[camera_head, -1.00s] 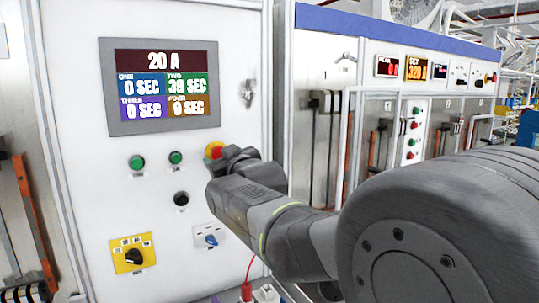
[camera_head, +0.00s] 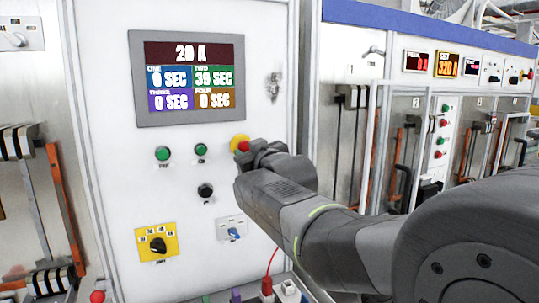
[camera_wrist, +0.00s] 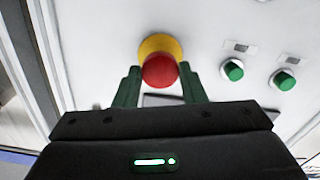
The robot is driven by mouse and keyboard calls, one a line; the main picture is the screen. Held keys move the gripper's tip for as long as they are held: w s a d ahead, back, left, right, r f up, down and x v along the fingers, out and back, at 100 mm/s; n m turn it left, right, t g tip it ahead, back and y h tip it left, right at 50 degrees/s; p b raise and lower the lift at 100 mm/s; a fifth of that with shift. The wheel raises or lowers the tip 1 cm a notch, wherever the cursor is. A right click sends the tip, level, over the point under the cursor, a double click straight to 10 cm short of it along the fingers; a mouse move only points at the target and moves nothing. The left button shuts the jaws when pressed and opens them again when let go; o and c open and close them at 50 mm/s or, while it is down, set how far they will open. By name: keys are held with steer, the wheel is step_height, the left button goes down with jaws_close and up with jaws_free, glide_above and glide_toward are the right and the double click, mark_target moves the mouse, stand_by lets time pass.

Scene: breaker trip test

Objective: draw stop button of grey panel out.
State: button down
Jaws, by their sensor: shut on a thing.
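The stop button is a red mushroom head on a yellow collar, on the light grey panel (camera_head: 115,185). In the head view, its yellow collar (camera_head: 238,141) shows left of my gripper, which hides part of the button. In the wrist view the red button (camera_wrist: 160,70) sits between the two green fingers of my gripper (camera_wrist: 160,82). The gripper is shut on the red head, with one finger at each side. The yellow collar (camera_wrist: 158,43) shows behind the head.
Two green buttons (camera_head: 163,153) and a black button (camera_head: 205,191) lie left of the gripper. A yellow rotary switch (camera_head: 156,243) and a blue switch (camera_head: 233,232) are below. A display (camera_head: 190,78) is above. Another cabinet (camera_head: 345,60) stands right.

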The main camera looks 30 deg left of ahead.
steer(key=shift+f, duration=0.1)
steer(key=c, duration=0.9)
jaws_free()
steer(key=shift+d, duration=0.1)
steer(key=p+v, duration=0.2)
steer(key=v, duration=1.2)
steer(key=shift+w, duration=0.1)
steer(key=b+x, duration=0.1)
steer(key=x, duration=1.3)
steer(key=shift+b, duration=0.4)
